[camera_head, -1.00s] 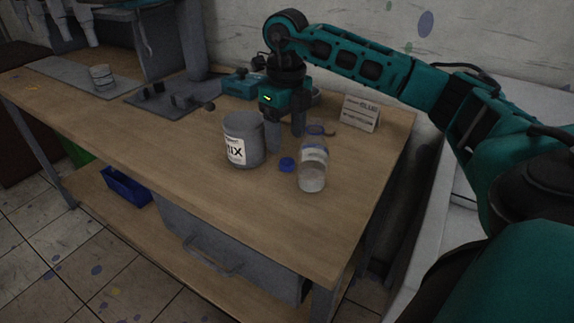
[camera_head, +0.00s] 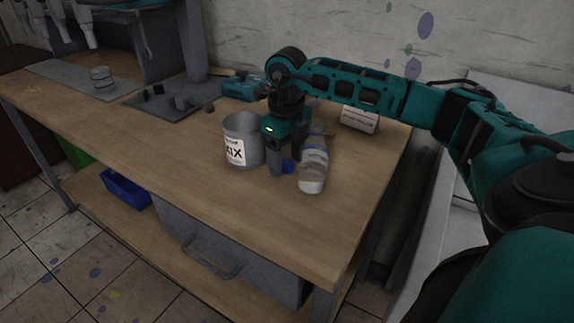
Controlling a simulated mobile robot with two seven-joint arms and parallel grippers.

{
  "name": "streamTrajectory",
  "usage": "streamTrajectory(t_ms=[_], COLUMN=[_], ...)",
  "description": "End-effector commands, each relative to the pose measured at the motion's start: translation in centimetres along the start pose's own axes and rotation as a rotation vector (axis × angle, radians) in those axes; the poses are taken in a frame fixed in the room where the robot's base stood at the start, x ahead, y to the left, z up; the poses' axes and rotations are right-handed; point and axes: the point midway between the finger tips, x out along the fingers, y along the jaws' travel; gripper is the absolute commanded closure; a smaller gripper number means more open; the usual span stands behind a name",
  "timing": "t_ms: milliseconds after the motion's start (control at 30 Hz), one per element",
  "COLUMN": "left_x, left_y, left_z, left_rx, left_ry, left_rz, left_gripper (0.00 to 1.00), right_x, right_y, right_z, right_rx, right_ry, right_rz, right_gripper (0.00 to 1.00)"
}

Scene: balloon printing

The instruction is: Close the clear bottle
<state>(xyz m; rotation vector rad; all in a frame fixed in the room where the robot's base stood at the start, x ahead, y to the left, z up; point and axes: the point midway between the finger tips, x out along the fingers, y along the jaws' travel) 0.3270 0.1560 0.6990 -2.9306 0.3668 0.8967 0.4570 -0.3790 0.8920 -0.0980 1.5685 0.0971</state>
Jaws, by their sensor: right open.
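The clear bottle (camera_head: 313,172) stands on the wooden table, with a pale band around it and greyish contents low inside. A small blue cap (camera_head: 288,167) lies on the table just left of the bottle. My right gripper (camera_head: 281,165) is open, pointing down at the cap between the grey can and the bottle. Its fingers partly cover the cap, and I cannot tell whether they touch it. My left gripper is not in view.
A white sign (camera_head: 360,118) stands behind on the right. A teal device (camera_head: 242,88) and a dark plate (camera_head: 165,103) are farther back. The table's front is clear.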

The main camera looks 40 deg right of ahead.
Motion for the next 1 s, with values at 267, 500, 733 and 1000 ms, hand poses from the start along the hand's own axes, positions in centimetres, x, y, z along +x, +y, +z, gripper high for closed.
streamTrajectory(t_ms=[267,500,733,1000], left_x=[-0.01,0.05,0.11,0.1], left_y=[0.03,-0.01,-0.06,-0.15], left_z=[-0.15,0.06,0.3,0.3], left_rx=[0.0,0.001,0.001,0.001], left_ry=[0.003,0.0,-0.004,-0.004], left_rz=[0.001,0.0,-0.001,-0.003], left_gripper=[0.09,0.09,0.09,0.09], right_x=[-0.04,-0.06,-0.06,-0.06], right_y=[0.03,0.03,0.03,0.03], right_z=[0.01,0.01,0.01,0.01], right_rx=[-0.001,-0.001,-0.001,-0.001], right_ry=[0.0,0.0,0.0,0.0], right_rz=[0.0,0.001,0.0,0.0], right_gripper=[0.38,0.61,0.83,0.94])
